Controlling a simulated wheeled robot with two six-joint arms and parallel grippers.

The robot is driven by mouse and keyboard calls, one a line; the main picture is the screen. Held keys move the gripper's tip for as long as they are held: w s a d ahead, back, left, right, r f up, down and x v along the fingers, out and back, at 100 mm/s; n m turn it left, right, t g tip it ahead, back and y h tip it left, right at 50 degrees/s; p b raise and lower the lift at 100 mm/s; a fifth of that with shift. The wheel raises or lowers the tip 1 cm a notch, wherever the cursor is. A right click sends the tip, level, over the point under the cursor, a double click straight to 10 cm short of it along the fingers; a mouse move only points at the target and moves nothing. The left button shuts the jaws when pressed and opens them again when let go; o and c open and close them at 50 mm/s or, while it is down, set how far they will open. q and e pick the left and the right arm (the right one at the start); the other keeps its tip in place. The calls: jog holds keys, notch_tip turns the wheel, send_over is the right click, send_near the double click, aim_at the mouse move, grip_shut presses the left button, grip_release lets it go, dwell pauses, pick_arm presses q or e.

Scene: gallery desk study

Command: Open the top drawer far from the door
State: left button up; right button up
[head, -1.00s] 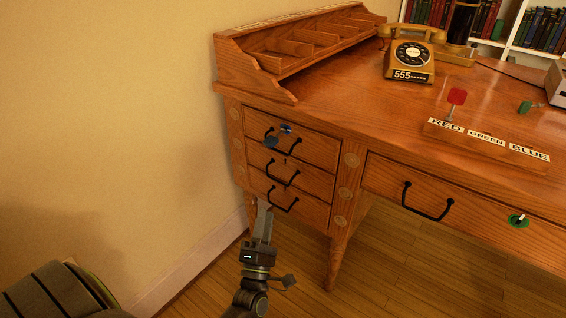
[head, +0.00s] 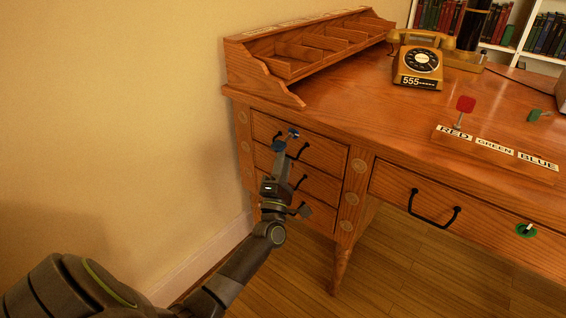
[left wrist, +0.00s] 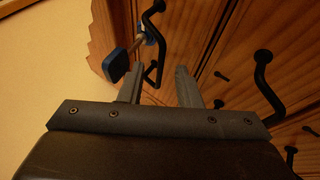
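The desk's left stack has several drawers, and the top one (head: 325,153) looks closed. Its black bar handle (head: 303,149) is partly hidden by my left gripper in the head view. A blue key (head: 279,145) sticks out of the lock beside that handle. My left gripper (head: 279,168) is open in front of the stack, pointing up at the top drawer. In the left wrist view, the top handle (left wrist: 161,48) appears in line with the gap between the fingers (left wrist: 158,88); contact cannot be told. The blue key (left wrist: 115,66) is just left of them. My right gripper is not in view.
The wall (head: 130,110) is close on the left. A telephone (head: 418,62) and a RED-GREEN-BLUE label block (head: 494,153) are on the desktop. A wide drawer with a green keyed lock (head: 526,231) is on the right.

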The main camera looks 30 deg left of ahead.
pick_arm(q)
jog(key=shift+w+r, duration=0.1)
grip_shut()
dwell(0.4)
